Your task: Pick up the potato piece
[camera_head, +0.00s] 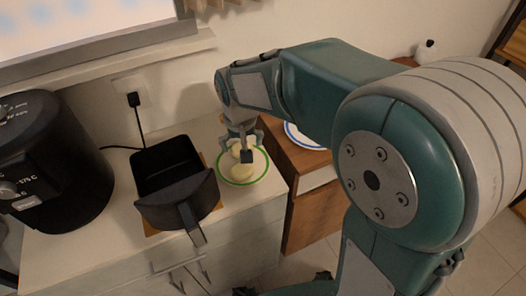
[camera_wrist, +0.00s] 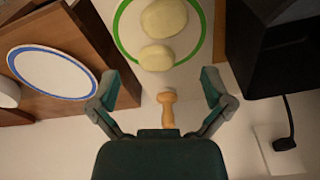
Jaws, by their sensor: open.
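Two pale yellow potato pieces lie on a white plate with a green rim (camera_head: 262,172). In the head view, one piece (camera_head: 241,174) lies at the front of the plate; the other is partly hidden by my gripper (camera_head: 246,150). In the wrist view, the larger piece (camera_wrist: 164,17) is at the top and the smaller piece (camera_wrist: 156,57) is nearer my gripper (camera_wrist: 161,80). The fingers are spread apart, with no potato between them. The smaller piece lies just beyond the fingertips. A small tan knobbed object (camera_wrist: 167,108) shows between the fingers; I cannot tell what it is.
A black air fryer basket (camera_head: 172,178) with a handle stands left of the plate, and the black air fryer (camera_head: 50,160) farther left. A blue-rimmed plate (camera_head: 302,138) is on the wooden cabinet (camera_head: 303,212) to the right. The wall with a plugged cord (camera_head: 134,101) is behind.

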